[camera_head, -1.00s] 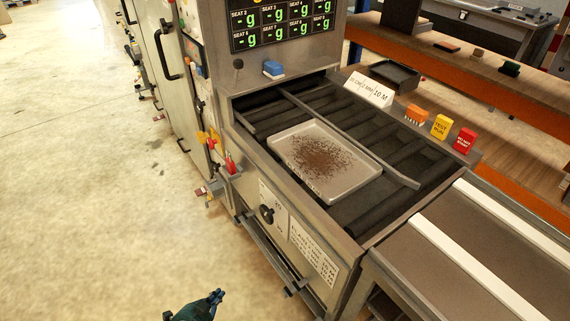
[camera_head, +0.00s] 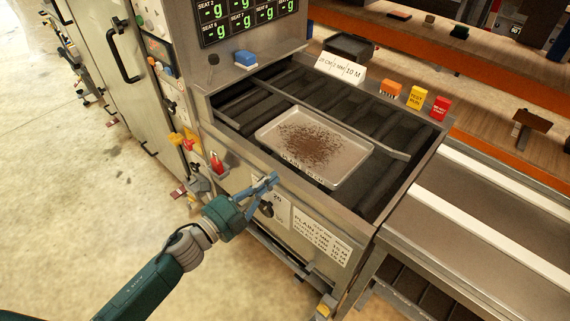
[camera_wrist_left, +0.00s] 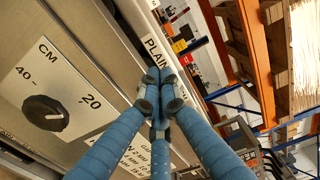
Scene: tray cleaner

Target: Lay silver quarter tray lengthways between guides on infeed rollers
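The silver quarter tray (camera_head: 352,172) lies flat on the dark infeed rollers (camera_head: 378,120), with brown crumbs spread over its middle. Its far right long side runs close beside a thin metal guide rail (camera_head: 330,124). The near side of the tray is by the machine's front wall. My left gripper (camera_head: 272,182) is in front of that wall, near the black knob and apart from the tray. In the left wrist view its fingers (camera_wrist_left: 158,76) come together at the tips with nothing seen between them. My right gripper is not in view.
The knob (camera_wrist_left: 46,112) and printed labels are on the front panel close to my left gripper. Red and yellow levers (camera_head: 216,163) stick out at the left. Orange, yellow and red blocks (camera_head: 416,98) stand along the far edge. A conveyor with white rails (camera_head: 470,205) adjoins at right.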

